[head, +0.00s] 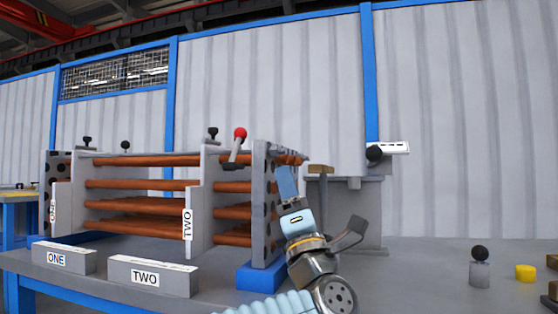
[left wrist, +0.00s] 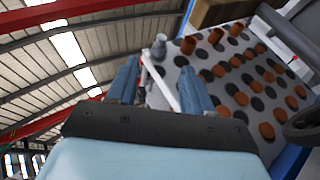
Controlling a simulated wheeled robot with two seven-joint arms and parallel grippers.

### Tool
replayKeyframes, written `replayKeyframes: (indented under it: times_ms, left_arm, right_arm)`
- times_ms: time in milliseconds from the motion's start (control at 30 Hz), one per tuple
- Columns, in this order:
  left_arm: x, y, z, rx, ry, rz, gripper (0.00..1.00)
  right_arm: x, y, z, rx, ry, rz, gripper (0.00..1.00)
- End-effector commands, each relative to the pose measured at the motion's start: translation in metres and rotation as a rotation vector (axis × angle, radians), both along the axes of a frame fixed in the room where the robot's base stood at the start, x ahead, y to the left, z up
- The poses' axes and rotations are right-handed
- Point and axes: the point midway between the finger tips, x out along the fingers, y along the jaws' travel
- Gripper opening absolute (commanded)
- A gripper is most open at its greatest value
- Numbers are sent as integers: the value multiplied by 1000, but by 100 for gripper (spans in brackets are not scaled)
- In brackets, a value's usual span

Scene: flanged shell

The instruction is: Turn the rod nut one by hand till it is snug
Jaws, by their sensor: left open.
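The tube bundle has copper tubes (head: 140,185) running through grey plates, with a spotted end plate (head: 260,205) on the right. My left gripper (head: 287,180) is raised beside that end plate, its blue fingers pointing up. In the left wrist view the fingers (left wrist: 160,67) are apart and the plate's tube holes (left wrist: 240,85) lie to their right. A small grey stub (left wrist: 159,46), perhaps the rod nut, shows just past the fingertips near the plate's corner. No label on it can be read. A pale strip (left wrist: 160,85), perhaps the plate's edge, shows between the fingers.
Blocks marked ONE (head: 63,258) and TWO (head: 152,279) stand at the table's front left. A red-knobbed lever (head: 238,140) rises above the bundle. A grey stand (head: 352,210) is behind my gripper. A black-knobbed piece (head: 480,270) and yellow cylinder (head: 525,272) sit right.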

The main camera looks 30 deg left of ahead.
Motion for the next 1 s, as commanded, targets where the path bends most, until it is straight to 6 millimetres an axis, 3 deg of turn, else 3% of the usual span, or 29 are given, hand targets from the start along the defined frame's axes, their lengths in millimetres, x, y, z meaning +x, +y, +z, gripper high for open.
replayKeyframes:
  times_ms: [200, 333, 767, 1000]
  left_arm:
    - [21, 24, 36, 0, 0, 3, 51]
    - [29, 33, 49, -1, 0, 1, 51]
    - [34, 39, 57, 0, 1, 0, 51]
    - [34, 38, 57, 0, 1, 0, 14]
  right_arm:
    - [0, 0, 0, 0, 0, 0, 58]
    - [0, 0, -1, 0, 0, 0, 58]
    - [0, 0, -1, 0, 0, 1, 58]
    - [0, 0, -1, 0, 0, 1, 58]
